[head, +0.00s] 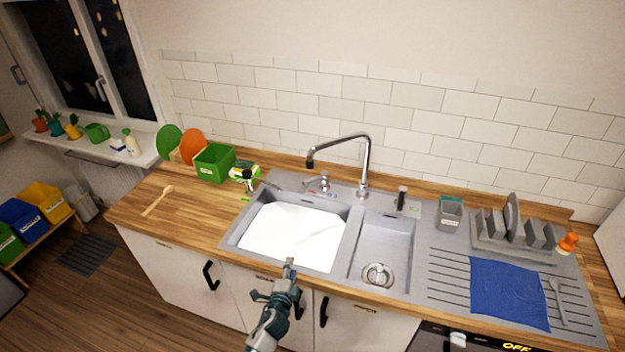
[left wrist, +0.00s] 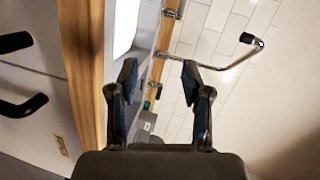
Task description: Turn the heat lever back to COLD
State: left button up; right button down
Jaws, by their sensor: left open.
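A small chrome lever (head: 322,182), which looks like the heat lever, stands on the back ledge of the sink, left of the tall chrome faucet (head: 362,165). Small coloured marks are near it, but its setting is too small to read. My left gripper (head: 279,281) is open and empty, low in front of the sink's front edge and well apart from the lever. In the left wrist view its two fingers (left wrist: 160,80) are spread with nothing between them, and the faucet (left wrist: 240,55) shows beyond. My right gripper is not in view.
The large basin (head: 240,240) holds something white; the small basin (head: 383,245) beside it is empty. A black-topped fitting (head: 401,197) stands right of the faucet, and another (head: 249,179) stands left. A green box (head: 213,163) and a dish rack (head: 515,240) stand at the sides.

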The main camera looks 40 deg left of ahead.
aim_at(324, 174)
jog(key=i+j, duration=0.65)
jog(key=i, duration=0.15)
